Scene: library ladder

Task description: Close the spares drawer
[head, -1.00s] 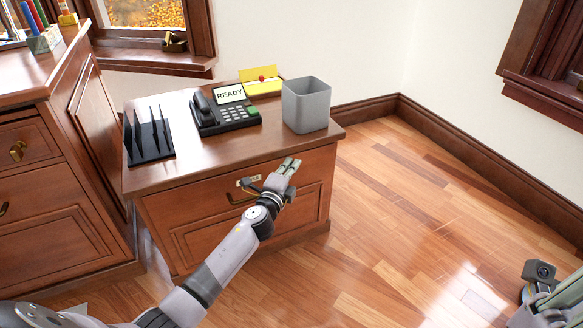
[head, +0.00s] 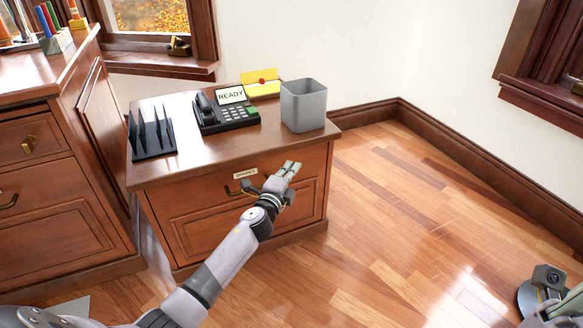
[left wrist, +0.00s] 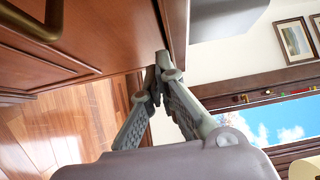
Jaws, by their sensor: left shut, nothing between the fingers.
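The spares drawer (head: 215,205) is the wide wooden front of the low cabinet, with a small label (head: 245,173) and a dark handle (head: 238,191). Its front looks flush or almost flush with the cabinet; a small gap is hard to rule out. My left gripper (head: 289,168) is shut and empty, at the upper right part of the drawer front. In the left wrist view its fingertips (left wrist: 160,72) meet close to the wood beside the drawer's edge; whether they touch is unclear. The handle (left wrist: 35,20) shows there at top left. My right gripper (head: 570,303) shows only partly at the lower right.
On the cabinet top stand a black file rack (head: 151,138), a phone with a READY sign (head: 228,110), a yellow card (head: 261,80) and a grey bin (head: 304,106). A larger desk (head: 62,200) stands left. The floor (head: 400,220) to the right is clear.

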